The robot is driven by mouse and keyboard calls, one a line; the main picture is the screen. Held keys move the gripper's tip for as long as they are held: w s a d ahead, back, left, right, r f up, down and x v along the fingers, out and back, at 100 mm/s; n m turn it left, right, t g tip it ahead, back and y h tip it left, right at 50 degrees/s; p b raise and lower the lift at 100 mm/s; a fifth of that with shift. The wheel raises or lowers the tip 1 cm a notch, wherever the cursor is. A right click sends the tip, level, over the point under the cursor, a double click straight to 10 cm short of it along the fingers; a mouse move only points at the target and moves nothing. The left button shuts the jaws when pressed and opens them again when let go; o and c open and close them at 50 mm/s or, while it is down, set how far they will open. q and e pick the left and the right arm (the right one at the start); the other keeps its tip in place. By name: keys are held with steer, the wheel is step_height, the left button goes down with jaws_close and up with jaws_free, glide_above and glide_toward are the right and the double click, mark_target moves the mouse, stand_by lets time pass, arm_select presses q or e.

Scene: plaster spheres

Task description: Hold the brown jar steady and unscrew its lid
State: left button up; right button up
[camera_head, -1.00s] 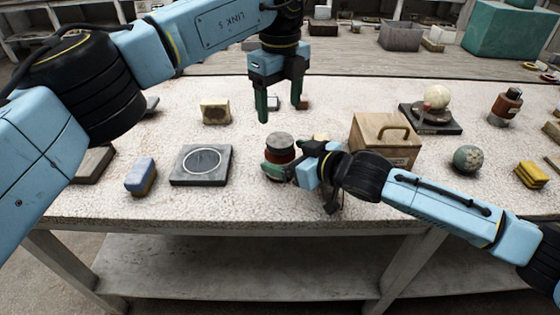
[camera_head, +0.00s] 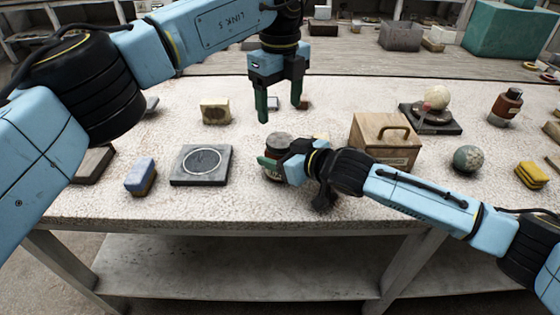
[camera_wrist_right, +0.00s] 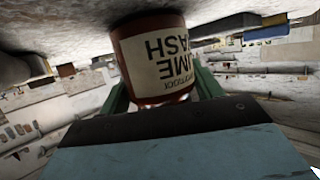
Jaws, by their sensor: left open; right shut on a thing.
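The brown jar (camera_head: 272,172) stands upright near the middle of the table, with its grey lid (camera_head: 278,140) on top. My right gripper (camera_head: 280,160) comes in from the right and is shut on the jar's body, below the lid. In the right wrist view the jar (camera_wrist_right: 155,60) appears upside down, with a pale lettered label, between the green fingers. My left gripper (camera_head: 281,104) is open and empty, fingers pointing down, above and behind the lid. The gripper and wrist hide part of the jar's body.
A grey slab (camera_head: 182,179) with a ring mark and a blue-yellow sponge (camera_head: 141,177) lie left of the jar. A wooden box (camera_head: 372,131) with a handle stands close on the right, behind my right forearm. A speckled ball (camera_head: 467,158) sits farther right.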

mark_target(280, 139)
steer(key=c, duration=0.7)
arm_select(q)
steer(key=shift+m, duration=0.3)
arm_select(e)
steer(key=shift+c, duration=0.8)
arm_select(q)
steer(key=m, duration=1.3)
steer(key=shift+m, duration=0.4)
steer(key=m, duration=0.3)
steer(key=shift+m, duration=0.3)
steer(key=m, duration=0.3)
steer(key=shift+m, duration=0.4)
steer(key=m, duration=0.5)
steer(key=shift+m, duration=0.3)
steer(key=m, duration=0.5)
steer(key=shift+m, duration=0.3)
steer(key=m, duration=0.5)
steer(key=shift+m, duration=0.3)
steer(key=m, duration=0.6)
steer(key=shift+f, duration=4)
